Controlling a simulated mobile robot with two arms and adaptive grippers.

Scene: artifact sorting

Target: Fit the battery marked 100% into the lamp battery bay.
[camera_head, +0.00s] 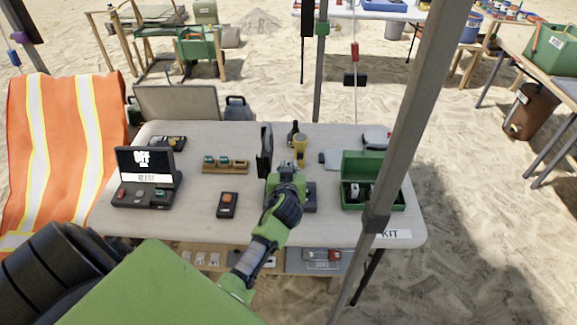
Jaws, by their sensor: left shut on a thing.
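My left gripper (284,178) is over the middle of the table, seen from behind. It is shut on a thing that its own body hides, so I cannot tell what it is. A wooden rack (225,167) to its left holds small green-topped blocks that look like batteries; its right end looks empty. Their marks are too small to read. A yellow thing (300,147), possibly the lamp, stands just beyond the gripper. A dark flat piece (310,197) shows partly behind the gripper's right side. I cannot make out the battery bay. My right gripper is not in view.
A black box with an orange button (228,204) lies left of the gripper. An open green case (372,197) is at the right, behind a grey post (390,160).

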